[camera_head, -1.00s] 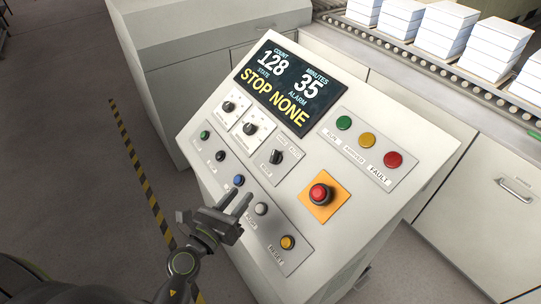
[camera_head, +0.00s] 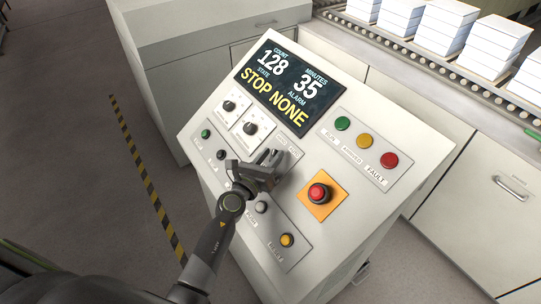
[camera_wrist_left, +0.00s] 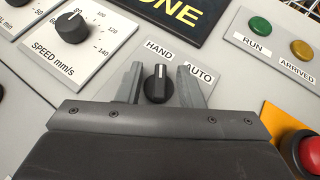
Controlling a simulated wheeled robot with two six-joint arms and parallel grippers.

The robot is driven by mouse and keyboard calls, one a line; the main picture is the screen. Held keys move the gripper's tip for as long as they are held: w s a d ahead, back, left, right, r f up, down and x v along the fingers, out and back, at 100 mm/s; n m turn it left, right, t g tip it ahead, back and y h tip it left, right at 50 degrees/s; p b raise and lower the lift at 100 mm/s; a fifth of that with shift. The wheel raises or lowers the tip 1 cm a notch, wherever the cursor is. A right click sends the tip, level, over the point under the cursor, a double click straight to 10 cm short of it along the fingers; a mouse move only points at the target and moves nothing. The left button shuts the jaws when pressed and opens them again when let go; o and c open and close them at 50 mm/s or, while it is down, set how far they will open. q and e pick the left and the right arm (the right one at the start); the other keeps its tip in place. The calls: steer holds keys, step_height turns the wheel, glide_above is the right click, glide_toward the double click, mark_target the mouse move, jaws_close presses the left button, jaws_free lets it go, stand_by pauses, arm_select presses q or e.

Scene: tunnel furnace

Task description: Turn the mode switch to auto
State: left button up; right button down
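In the head view the left gripper (camera_head: 270,165) covers the switch on the sloped panel. My right gripper is not in view.
A red emergency button (camera_head: 319,193) on an orange plate is right of the gripper. The speed dial (camera_head: 250,129) is to the upper left. A display (camera_head: 290,85) reads STOP NONE. Lamps (camera_head: 365,140) and small push buttons (camera_head: 287,240) lie around it.

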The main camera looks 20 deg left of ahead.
arm_select(q)
steer(key=shift+w, duration=0.15)
steer(key=shift+c, duration=0.2)
jaws_close()
